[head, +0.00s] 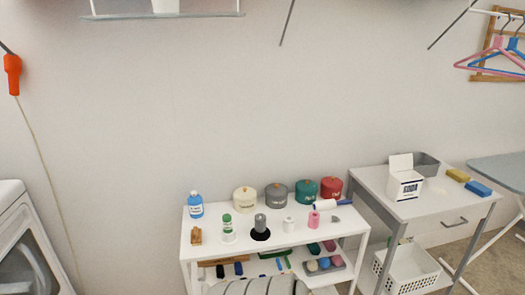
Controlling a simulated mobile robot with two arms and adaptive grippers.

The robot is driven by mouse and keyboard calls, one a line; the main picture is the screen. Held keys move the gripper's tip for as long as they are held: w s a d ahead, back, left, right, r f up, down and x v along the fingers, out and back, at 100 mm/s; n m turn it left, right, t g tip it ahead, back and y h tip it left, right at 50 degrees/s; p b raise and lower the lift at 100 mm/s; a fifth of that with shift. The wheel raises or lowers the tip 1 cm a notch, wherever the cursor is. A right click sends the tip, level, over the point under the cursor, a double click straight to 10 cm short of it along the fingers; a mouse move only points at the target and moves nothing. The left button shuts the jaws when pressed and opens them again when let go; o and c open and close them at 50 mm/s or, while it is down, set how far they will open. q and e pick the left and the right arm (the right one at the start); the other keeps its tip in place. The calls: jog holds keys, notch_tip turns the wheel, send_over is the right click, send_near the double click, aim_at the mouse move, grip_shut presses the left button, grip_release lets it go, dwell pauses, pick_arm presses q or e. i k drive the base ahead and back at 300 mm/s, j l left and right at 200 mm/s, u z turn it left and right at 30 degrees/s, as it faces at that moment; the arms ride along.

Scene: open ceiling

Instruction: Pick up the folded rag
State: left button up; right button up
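I cannot clearly identify the folded rag. A pale, flat patch (437,187) on the grey-white side table (410,208), right of the white soda box (404,184), may be a cloth, but it is too small to tell. A grey striped thing (255,288) shows at the bottom edge, in front of the white shelf; it is cut off and I cannot tell what it is. Neither of my grippers is in view.
The white shelf (222,244) holds a blue bottle (195,205), several lidded canisters (306,188) and spools. Yellow (458,175) and blue (478,188) blocks lie on the side table. A white basket (405,270) is beneath it. A washer (25,245) stands left, an ironing board (503,170) right.

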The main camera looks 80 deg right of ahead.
aim_at(459, 176)
jog(key=z, duration=4.2)
